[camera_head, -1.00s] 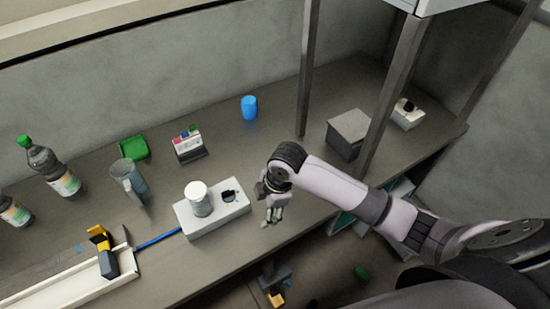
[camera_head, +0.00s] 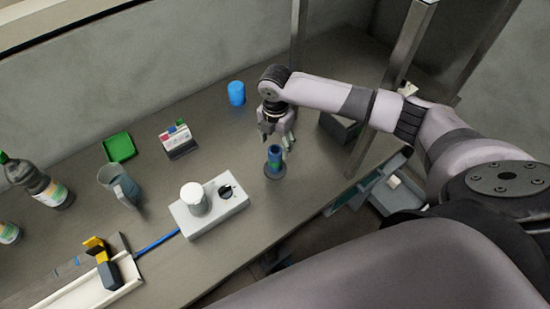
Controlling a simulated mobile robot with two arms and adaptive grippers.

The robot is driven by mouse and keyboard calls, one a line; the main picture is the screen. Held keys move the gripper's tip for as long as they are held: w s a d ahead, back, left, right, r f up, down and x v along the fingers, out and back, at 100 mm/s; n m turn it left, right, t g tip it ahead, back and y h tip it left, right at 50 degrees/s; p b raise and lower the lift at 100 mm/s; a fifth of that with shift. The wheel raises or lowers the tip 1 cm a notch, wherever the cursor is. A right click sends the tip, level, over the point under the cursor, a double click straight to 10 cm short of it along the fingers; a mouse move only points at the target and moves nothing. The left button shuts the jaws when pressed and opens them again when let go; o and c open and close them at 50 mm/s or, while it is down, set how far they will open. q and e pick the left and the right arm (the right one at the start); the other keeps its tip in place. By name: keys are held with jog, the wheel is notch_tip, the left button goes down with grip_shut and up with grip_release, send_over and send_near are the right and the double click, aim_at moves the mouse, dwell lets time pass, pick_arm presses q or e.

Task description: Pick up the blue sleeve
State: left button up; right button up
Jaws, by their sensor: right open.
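A small dark-blue sleeve (camera_head: 275,154) stands upright around or on a post with a grey round base (camera_head: 275,173), near the middle of the bench. My right gripper (camera_head: 279,138) is open, fingers pointing down, just behind and above the sleeve's top in the picture. No contact can be made out, and the gripper looks empty. A brighter blue cylinder (camera_head: 237,93) stands apart at the back, left of the right gripper. My left gripper is not in view.
A white block (camera_head: 235,204) with a white jar (camera_head: 194,198) and a dark socket stands left of the sleeve. Further left are a grey jug (camera_head: 120,187), a green tray (camera_head: 119,147) and a bottle (camera_head: 46,185). Metal posts and a grey box (camera_head: 341,127) stand right.

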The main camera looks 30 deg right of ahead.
aim_at(275, 149)
notch_tip(275, 149, down, 4)
jog(key=shift+w+r+b, duration=0.1)
jog(key=shift+r+b, duration=0.05)
jog(key=shift+b, duration=0.35)
notch_tip(275, 149, down, 5)
jog(key=b, duration=0.6)
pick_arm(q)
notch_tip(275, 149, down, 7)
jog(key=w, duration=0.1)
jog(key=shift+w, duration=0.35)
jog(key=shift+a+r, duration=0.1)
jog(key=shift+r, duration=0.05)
pick_arm(e)
jog(key=shift+c, duration=0.3)
jog(key=c, duration=1.3)
